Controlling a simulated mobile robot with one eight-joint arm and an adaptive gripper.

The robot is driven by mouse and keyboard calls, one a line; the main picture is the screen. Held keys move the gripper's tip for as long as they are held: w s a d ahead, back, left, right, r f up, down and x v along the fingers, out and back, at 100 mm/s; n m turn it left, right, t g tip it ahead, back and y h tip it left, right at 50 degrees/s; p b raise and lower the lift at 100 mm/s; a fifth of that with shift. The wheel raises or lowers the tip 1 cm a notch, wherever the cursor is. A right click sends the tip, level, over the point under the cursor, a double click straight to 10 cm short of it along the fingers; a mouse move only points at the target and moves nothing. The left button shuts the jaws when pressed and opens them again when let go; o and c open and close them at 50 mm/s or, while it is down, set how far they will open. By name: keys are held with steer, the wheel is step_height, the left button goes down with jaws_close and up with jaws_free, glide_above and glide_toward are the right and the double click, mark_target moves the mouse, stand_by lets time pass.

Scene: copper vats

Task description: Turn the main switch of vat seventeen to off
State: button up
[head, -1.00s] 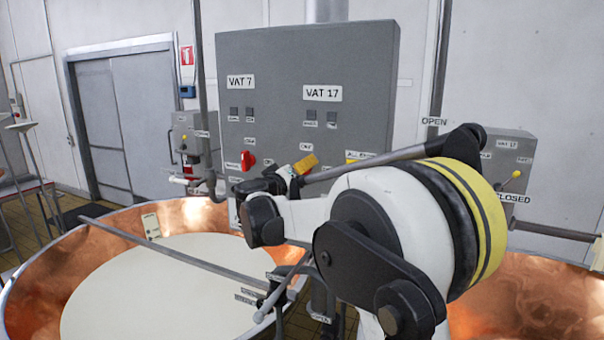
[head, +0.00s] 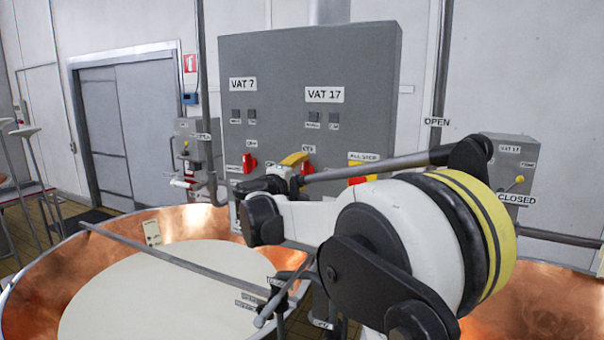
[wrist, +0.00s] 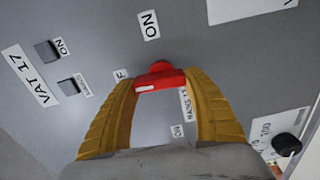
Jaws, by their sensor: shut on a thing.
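The red main switch of vat seventeen (wrist: 160,78) lies between the two yellow fingers of my gripper (wrist: 160,95) in the wrist view, and they are shut on it. Its handle runs across from finger to finger. A white mark shows on its left end, on the side of a partly hidden label (wrist: 121,74) with an F. In the head view the switch (head: 306,168) shows just right of my gripper (head: 296,161), on the grey panel under the VAT 17 sign (head: 324,95). My wrist hides part of the panel there.
The VAT 7 red switch (head: 250,163) is close by on the left. The red all-stop button (head: 357,180) sits to the right, under its yellow label. A copper vat (head: 190,215) with a bar across it stands below my arm.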

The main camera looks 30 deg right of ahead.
steer(key=shift+n, duration=0.5)
steer(key=o, duration=1.2)
steer(key=v, duration=1.2)
